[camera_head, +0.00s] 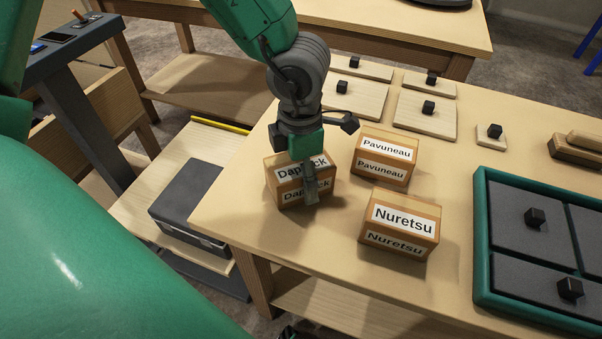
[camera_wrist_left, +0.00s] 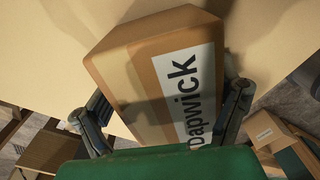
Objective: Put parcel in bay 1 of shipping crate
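Three cardboard parcels stand on the wooden table: the Dapwick parcel (camera_head: 275,173) at left, the Pavuneau parcel (camera_head: 385,157) behind to its right, and the Nuretsu parcel (camera_head: 400,224) in front. My left gripper (camera_head: 309,180) is down at the Dapwick parcel, one finger in front of its label. In the left wrist view the Dapwick parcel (camera_wrist_left: 150,75) lies between both fingers (camera_wrist_left: 165,105); whether they press on it is unclear. A green-rimmed crate (camera_head: 482,235) at right has dark grey panels with black knobs over its compartments. No bay numbers show. My right gripper is not seen.
Several pale wooden panels (camera_head: 352,97) with black knobs lie along the table's back. A wooden block (camera_head: 577,150) sits at far right. A dark grey case (camera_head: 190,205) rests on a lower surface at left. Bare tabletop lies between the Nuretsu parcel and the crate.

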